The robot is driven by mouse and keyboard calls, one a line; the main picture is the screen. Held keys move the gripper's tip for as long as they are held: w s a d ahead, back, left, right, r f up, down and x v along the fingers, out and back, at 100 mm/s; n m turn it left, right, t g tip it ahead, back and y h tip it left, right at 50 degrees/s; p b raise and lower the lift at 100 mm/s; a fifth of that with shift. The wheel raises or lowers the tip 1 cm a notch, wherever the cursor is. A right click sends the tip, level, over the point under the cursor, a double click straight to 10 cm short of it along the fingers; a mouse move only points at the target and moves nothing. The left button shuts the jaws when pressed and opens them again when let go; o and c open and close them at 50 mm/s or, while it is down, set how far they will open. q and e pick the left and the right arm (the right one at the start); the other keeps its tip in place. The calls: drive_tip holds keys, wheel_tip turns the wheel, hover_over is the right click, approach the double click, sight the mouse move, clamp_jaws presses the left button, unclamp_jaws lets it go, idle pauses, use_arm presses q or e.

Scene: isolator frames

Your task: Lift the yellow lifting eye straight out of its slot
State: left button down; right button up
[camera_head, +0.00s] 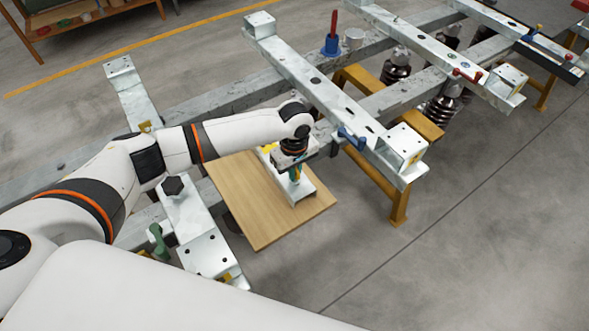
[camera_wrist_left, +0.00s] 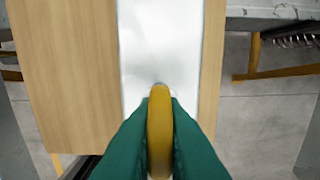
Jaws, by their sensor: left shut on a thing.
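The yellow lifting eye (camera_wrist_left: 160,125) stands edge-on between the two green fingers of my left gripper (camera_wrist_left: 160,150) in the left wrist view. The gripper is shut on it. Behind the eye is a pale metal piece (camera_wrist_left: 160,45). In the head view my left gripper (camera_head: 295,173) points down over this pale metal piece (camera_head: 303,191), which lies on a wooden board (camera_head: 250,215). The eye's lower end and its slot are hidden, so I cannot tell whether it is seated or clear. My right gripper is not in view.
Grey steel frame beams (camera_head: 325,92) run behind and right of the board, with a yellow trestle (camera_head: 398,205) and dark insulators (camera_head: 396,68). A blue holder with a red-handled tool (camera_head: 332,42) stands on a beam. Open floor (camera_head: 470,230) lies at right.

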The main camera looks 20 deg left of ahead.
use_arm(q)
drive_tip(key=shift+r+p, duration=0.9)
drive_tip(key=shift+p, duration=1.55)
idle(2.1)
drive_tip(key=shift+r+p, duration=3)
drive_tip(key=shift+p, duration=0.5)
